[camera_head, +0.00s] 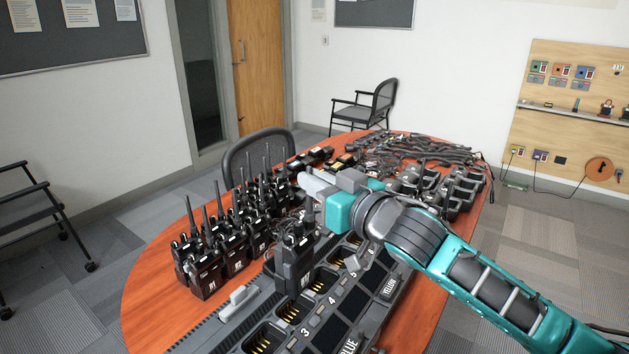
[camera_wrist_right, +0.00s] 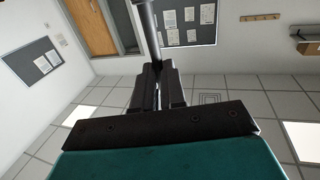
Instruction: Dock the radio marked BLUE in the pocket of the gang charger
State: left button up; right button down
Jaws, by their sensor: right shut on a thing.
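My right gripper (camera_head: 311,208) is shut on a black radio (camera_head: 297,266) near its top. The radio hangs roughly upright over the gang charger (camera_head: 235,310); I cannot tell whether its base touches the charger. Its marking is too small to read. In the right wrist view, the closed fingers (camera_wrist_right: 158,92) have a dark rod, probably the antenna (camera_wrist_right: 149,35), rising beyond them. The charger has several pockets with gold contacts, numbers such as 3, 4 and 5, and labels BLUE (camera_head: 349,347) and YELLOW (camera_head: 389,287). My left gripper is not in view.
Several upright radios (camera_head: 205,272) with antennas stand on the wooden table (camera_head: 150,290), left of the charger. Black devices (camera_head: 462,190) and tangled cables (camera_head: 440,152) crowd its far right. A chair (camera_head: 258,155) stands behind it. The table's left front is clear.

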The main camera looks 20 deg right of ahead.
aim_at(311, 207)
jog(key=shift+r, duration=0.1)
jog(key=shift+f+b, duration=1.2)
jog(key=shift+f, duration=0.65)
jog(key=shift+f+b, duration=0.6)
jog(key=shift+f, duration=0.5)
jog(key=shift+p, duration=0.3)
jog(key=shift+p, duration=0.65)
